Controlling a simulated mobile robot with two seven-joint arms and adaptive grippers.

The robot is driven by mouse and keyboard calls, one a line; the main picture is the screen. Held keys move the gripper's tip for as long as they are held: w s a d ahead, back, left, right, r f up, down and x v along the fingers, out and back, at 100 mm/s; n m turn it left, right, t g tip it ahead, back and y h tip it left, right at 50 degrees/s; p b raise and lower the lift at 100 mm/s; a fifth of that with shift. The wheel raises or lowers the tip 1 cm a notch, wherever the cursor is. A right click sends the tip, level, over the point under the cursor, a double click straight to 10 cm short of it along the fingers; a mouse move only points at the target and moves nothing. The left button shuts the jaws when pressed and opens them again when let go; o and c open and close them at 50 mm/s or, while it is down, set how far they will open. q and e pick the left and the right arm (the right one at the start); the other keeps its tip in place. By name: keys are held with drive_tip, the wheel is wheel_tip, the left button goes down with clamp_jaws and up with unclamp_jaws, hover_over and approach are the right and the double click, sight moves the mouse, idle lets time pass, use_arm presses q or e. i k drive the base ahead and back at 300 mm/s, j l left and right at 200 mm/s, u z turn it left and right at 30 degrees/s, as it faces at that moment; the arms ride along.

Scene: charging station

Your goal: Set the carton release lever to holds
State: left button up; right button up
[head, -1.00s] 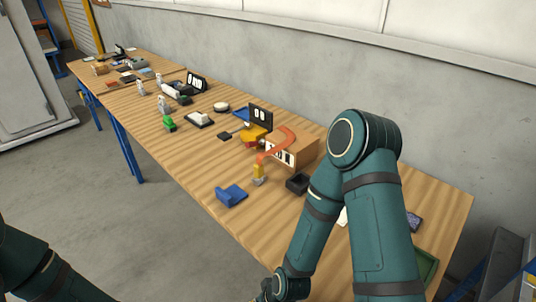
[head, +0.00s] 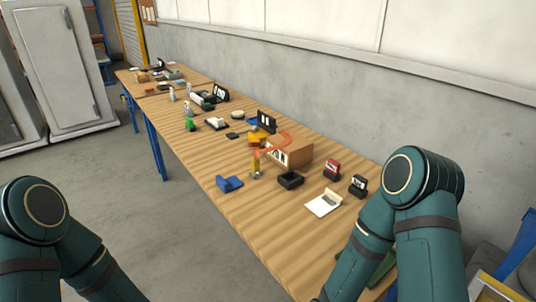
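A brown carton-like box (head: 293,150) with a black-and-white marked front stands on the wooden workbench (head: 250,208). An orange curved piece (head: 280,143) passes over or in front of it, and a yellow upright part (head: 256,163) is at its left. A small red-and-black device (head: 332,169) and a black device with a white label (head: 358,186) stand right of the box. I cannot tell which part is the carton release lever or how it is set. Both my arms show, but their grippers are outside the picture.
A blue holder (head: 229,184), a black open tray (head: 290,180) and a white card-like item (head: 323,204) lie near the box. Several small items line the bench farther left. Grey cabinets (head: 65,65) stand at the far left. The floor before the bench is clear.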

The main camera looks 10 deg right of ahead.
sight(252, 143)
drive_tip(key=k+l, duration=0.35)
drive_tip(key=i+j+u, duration=0.2)
drive_tip(key=i+u, duration=0.15)
drive_tip(key=i, duration=0.35)
drive_tip(key=i+u, duration=0.35)
drive_tip(key=i, duration=0.3)
